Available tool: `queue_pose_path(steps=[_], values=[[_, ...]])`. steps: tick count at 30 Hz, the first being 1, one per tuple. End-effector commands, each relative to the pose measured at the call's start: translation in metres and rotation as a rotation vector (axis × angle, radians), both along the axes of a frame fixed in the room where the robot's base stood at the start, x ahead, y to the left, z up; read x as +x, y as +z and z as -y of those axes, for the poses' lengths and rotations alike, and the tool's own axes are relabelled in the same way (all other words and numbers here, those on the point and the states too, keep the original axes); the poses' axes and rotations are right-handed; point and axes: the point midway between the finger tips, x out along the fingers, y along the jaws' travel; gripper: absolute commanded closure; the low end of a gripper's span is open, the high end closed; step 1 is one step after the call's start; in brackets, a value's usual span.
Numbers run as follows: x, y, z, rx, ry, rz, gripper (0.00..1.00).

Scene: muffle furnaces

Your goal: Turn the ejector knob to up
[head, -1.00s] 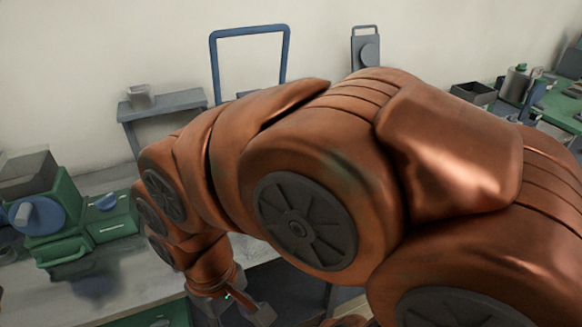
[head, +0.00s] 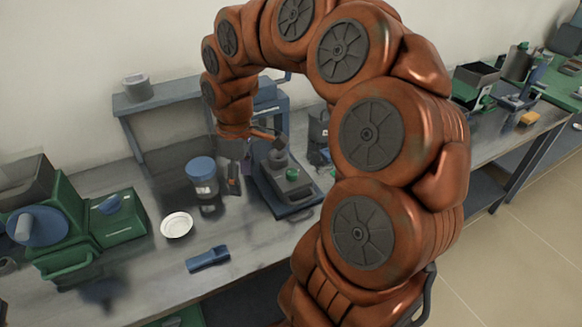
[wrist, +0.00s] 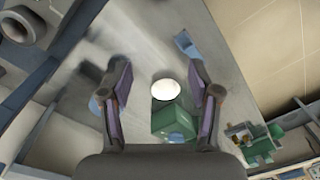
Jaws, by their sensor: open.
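My gripper (head: 248,162) is open above the back of the bench in the head view, beside a dark device with a green knob (head: 292,174). Its spread fingers also show in the wrist view (wrist: 160,78), with nothing held between them. The green box also appears in the wrist view (wrist: 174,121), in line with the gap between the fingers but farther off. I cannot tell which knob is the ejector knob.
A green machine with a blue wheel (head: 37,226) stands at far left. A blue-lidded jar (head: 202,182), a white dish (head: 177,225) and a blue tool (head: 208,259) are on the bench (head: 150,275). A grey shelf (head: 165,97) stands behind. The front middle of the bench is mostly clear.

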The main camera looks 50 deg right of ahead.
Motion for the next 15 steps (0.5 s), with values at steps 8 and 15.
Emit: queue_pose_path(steps=[8,15], values=[[0.039,-0.025,0.123,-0.011,0.061,0.027,0.38],[0.035,-0.045,0.187,-0.031,0.075,0.016,0.38]])
